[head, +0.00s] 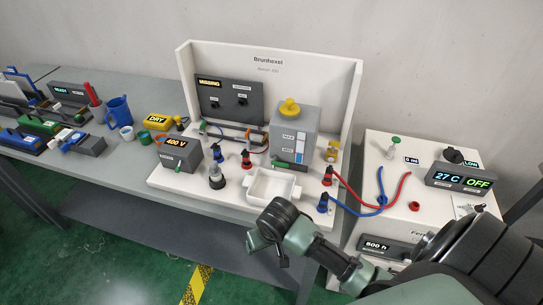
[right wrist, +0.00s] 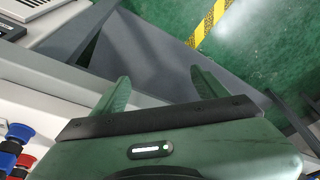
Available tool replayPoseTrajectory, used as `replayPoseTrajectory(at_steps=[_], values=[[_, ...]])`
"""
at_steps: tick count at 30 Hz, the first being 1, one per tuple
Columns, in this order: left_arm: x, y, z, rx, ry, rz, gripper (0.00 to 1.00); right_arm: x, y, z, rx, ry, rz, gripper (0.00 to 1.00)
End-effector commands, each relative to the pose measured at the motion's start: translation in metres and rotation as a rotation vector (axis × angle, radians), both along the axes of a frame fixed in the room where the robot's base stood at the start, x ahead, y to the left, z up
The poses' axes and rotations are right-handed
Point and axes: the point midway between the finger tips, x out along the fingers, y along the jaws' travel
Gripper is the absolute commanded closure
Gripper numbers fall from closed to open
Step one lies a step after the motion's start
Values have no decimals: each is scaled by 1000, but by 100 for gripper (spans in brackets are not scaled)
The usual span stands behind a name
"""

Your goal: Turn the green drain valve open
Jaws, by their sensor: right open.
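The green drain valve (head: 282,164) shows as a small green handle low on the front of the grey tank (head: 292,137), just above a white tray (head: 271,201). My right gripper (head: 258,240) is in front of the bench edge, nearer to me and below the tray, clear of the valve. In the right wrist view my right gripper (right wrist: 161,85) has its two green fingers spread apart with nothing between them. The valve does not show in that view. My left gripper is in neither view.
Red and blue hose connectors (head: 325,190) stand right of the tray, with hoses running to the white chiller unit (head: 400,207). A grey box (head: 180,153) reading 400 V and dark fittings (head: 216,179) stand left of it. A white back panel (head: 270,80) rises behind.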

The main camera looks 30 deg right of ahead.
Motion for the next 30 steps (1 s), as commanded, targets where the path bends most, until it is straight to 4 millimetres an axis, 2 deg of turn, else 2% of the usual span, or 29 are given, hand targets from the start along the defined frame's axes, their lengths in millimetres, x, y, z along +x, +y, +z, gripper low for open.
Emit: replayPoseTrajectory(at_steps=[1,5,8,11,17,24,27,30], values=[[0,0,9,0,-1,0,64,3,0,20,-2,-8,-5,26],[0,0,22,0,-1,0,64,6,-1,59,-4,-18,-30,26],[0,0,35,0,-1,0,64,6,-2,98,-10,-27,-51,26],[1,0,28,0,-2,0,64,23,-12,96,-21,-23,-111,26],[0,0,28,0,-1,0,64,61,-40,115,-42,-33,-266,26],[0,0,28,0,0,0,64,111,-90,157,-68,-68,-527,26],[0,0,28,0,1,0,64,125,-111,175,-74,-84,-635,26],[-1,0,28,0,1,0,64,132,-122,185,-75,-91,-698,26]])
